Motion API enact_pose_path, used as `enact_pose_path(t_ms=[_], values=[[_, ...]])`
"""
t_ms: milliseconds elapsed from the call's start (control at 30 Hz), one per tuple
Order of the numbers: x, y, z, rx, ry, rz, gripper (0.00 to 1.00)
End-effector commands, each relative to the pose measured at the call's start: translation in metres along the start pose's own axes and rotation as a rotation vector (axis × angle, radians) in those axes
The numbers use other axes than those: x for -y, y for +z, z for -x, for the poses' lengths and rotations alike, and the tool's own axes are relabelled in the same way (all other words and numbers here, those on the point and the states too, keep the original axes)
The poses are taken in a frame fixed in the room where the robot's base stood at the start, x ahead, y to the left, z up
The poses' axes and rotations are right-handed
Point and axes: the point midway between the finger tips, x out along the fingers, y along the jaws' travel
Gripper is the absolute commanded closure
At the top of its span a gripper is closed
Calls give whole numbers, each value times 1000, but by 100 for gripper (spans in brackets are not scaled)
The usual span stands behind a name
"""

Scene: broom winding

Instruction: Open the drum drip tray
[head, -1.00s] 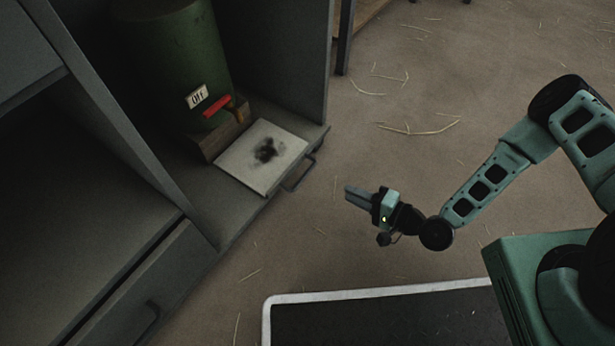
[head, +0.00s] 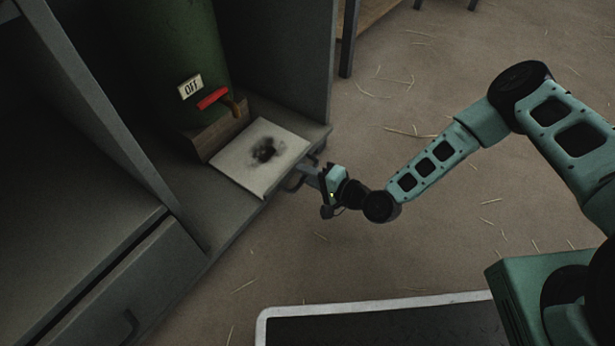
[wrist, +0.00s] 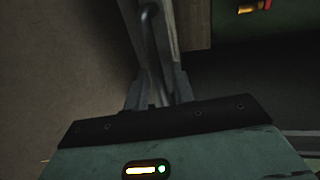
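The drum drip tray (head: 245,170) is a pale, flat square with a dark stain on the floor of a grey cabinet bay, below the drum's red-handled tap. Its dark handle (head: 294,182) is at its front edge, partly hidden by my gripper in the head view. My gripper (head: 305,172) is at this handle. In the wrist view, my gripper's fingers (wrist: 160,92) stand apart, with the handle bar (wrist: 150,50) running between them. I cannot tell whether either finger touches the bar.
A green drum (head: 165,75) with an OFF label (head: 190,87) stands on a wooden block (head: 222,135) behind the tray. A closed drawer (head: 140,300) is in the cabinet at lower left.

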Motion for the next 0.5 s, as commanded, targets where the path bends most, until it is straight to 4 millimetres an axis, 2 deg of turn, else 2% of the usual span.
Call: enact_pose_path(t_ms=[200, 233, 300, 500], values=[[0, 0, 0, 0, 0, 0, 75], [0, 0, 0, 0, 0, 0, 81], [0, 0, 0, 0, 0, 0, 100], [0, 0, 1, 0, 0, 0, 100]])
